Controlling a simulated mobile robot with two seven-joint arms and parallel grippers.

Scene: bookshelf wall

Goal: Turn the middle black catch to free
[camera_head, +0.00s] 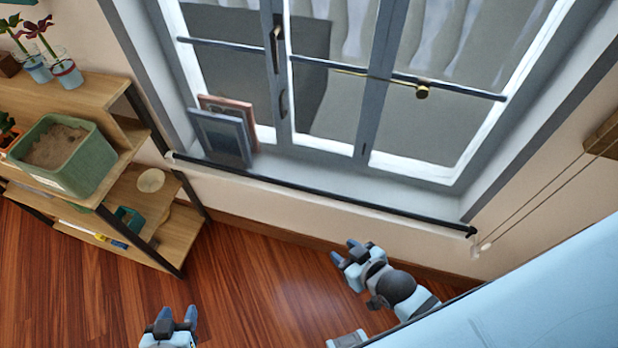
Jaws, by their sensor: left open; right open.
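Two dark catches sit on the frame post between the left and centre window panes. The upper black catch (276,48) is long and upright. The lower dark catch (283,102) is smaller and curved. I cannot tell which counts as the middle one, or whether a further one lies above the picture edge. My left gripper (178,314) is open and empty at the bottom edge, over the floor, far below the window. My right gripper (345,252) is open and empty, below the sill bar and apart from both catches.
A dark bar (320,190) runs along the sill front. Two framed pictures (222,139) lean at the left of the sill. A wooden shelf (90,90) with a green planter (95,160) stands left. The wooden floor (260,290) is clear.

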